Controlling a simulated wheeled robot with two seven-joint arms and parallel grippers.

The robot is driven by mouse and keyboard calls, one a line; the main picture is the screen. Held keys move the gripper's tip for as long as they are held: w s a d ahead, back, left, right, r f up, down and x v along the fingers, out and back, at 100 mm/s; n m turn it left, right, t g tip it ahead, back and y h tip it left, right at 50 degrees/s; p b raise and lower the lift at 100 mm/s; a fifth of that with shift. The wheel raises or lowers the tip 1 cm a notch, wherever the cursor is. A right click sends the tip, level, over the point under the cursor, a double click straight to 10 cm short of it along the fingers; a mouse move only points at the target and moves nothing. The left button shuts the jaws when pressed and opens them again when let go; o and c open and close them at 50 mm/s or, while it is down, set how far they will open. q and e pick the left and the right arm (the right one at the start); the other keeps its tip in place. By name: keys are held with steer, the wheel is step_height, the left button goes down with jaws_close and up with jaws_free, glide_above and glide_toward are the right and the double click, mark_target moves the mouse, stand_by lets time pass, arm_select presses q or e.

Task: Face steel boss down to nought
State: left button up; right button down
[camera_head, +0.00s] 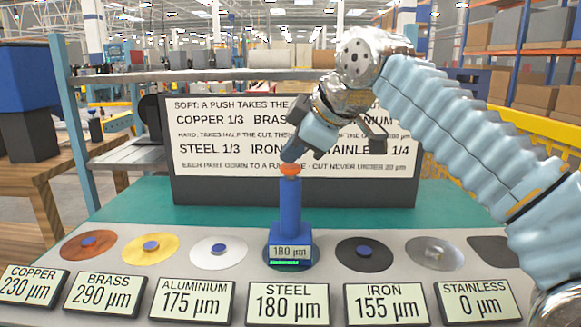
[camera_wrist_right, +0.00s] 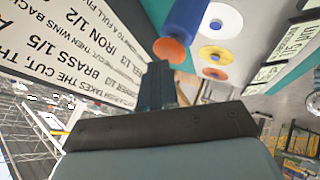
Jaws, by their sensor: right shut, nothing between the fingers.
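A blue upright tool (camera_head: 290,205) with an orange knob (camera_head: 289,169) on top stands in the row of discs, behind the steel plate (camera_head: 288,304), which reads 180 µm. The tool's own display (camera_head: 290,252) also reads 180 µm. A dark disc edge shows around its foot; the steel boss is hidden under it. My right gripper (camera_head: 292,155) is shut and empty, its tip just above the orange knob; I cannot tell whether they touch. My left gripper is out of view.
Copper (camera_head: 88,245), brass (camera_head: 149,249), aluminium (camera_head: 218,252) and iron (camera_head: 367,254) discs carry blue bosses. The stainless disc (camera_head: 435,253) has none visible; its plate (camera_head: 478,302) reads 0 µm. A dark pad (camera_head: 495,250) lies at right. A rules board (camera_head: 230,150) stands behind.

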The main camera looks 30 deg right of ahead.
mark_target(294, 168)
steer(key=shift+f+b, duration=0.45)
steer(key=shift+f, duration=0.15)
stand_by(0.3)
steer(key=shift+r, duration=0.15)
steer(key=shift+r+p, duration=1.05)
steer(key=shift+p, duration=0.15)
step_height(294, 168, up, 3)
steer(key=shift+f+p, duration=0.2)
steer(key=shift+p, duration=0.8)
steer(key=shift+r, duration=1.2)
